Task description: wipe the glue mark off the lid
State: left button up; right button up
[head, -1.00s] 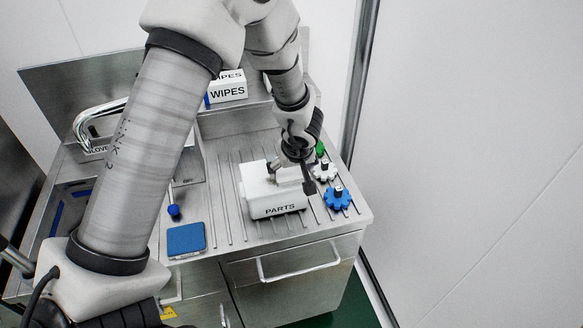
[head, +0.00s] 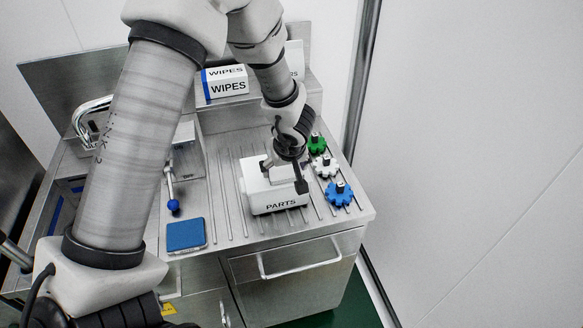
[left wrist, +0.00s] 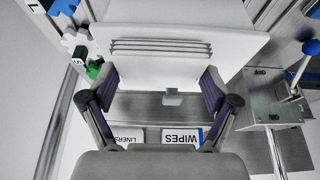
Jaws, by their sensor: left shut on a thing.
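My left gripper (head: 286,174) points down over the lid. My right gripper is not in view.
Green (head: 316,143), white (head: 325,166) and blue (head: 339,194) gear-shaped pieces stand close right of the box. A blue pad (head: 185,235) and a blue-knobbed lever (head: 172,205) are to the left. The WIPES box (head: 227,87) stands on the back shelf.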

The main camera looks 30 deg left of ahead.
aim_at(272, 172)
pick_arm(q)
jog(key=shift+s+a, duration=0.2)
jog(key=shift+s, duration=0.05)
jog(key=shift+s+a+f+b, duration=0.1)
jog(key=shift+s+a+b, duration=0.1)
jog(key=shift+s+b, duration=0.1)
jog(key=shift+s+a+f+b, duration=0.1)
jog(key=shift+s+a+b, duration=0.2)
jog(key=shift+s+a, duration=0.3)
jog(key=shift+s, duration=0.1)
jog(key=shift+s+a, duration=0.4)
jog(key=shift+s, duration=0.15)
jog(key=shift+s+a, duration=0.5)
jog(key=shift+a, duration=0.05)
